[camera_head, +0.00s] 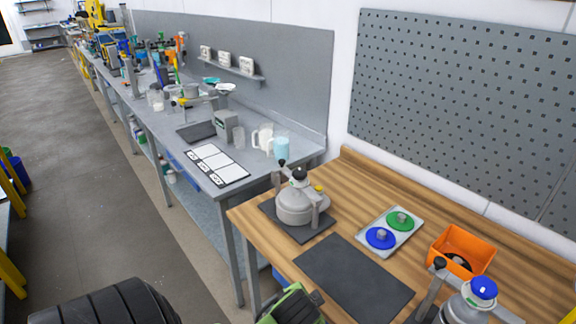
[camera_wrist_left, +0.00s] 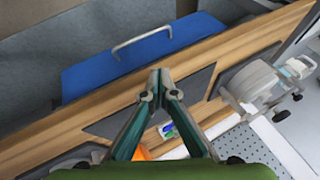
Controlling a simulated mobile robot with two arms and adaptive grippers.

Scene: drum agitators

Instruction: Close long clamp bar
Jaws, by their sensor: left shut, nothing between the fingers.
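A grey drum agitator (camera_head: 295,207) stands on a dark mat at the back left of the wooden table. A rod with a black knob (camera_head: 282,163) stands up behind its lid, and a grey bracket (camera_head: 317,214) is at its right side. This agitator also shows at the right of the left wrist view (camera_wrist_left: 252,84). A second unit with a blue cap (camera_head: 482,290) is cut off at lower right; a black-knobbed bar (camera_head: 440,264) rises beside it. I cannot tell which bar is the long clamp bar. My left gripper (camera_wrist_left: 158,75) is shut, empty and apart from both units. My right gripper is out of view.
A tray (camera_head: 371,229) with blue and green lids and an orange bin (camera_head: 440,250) are on the table (camera_head: 265,254). A dark mat (camera_head: 354,281) in front is empty. A grey bench (camera_head: 226,134) with equipment adjoins at left. A pegboard wall stands behind.

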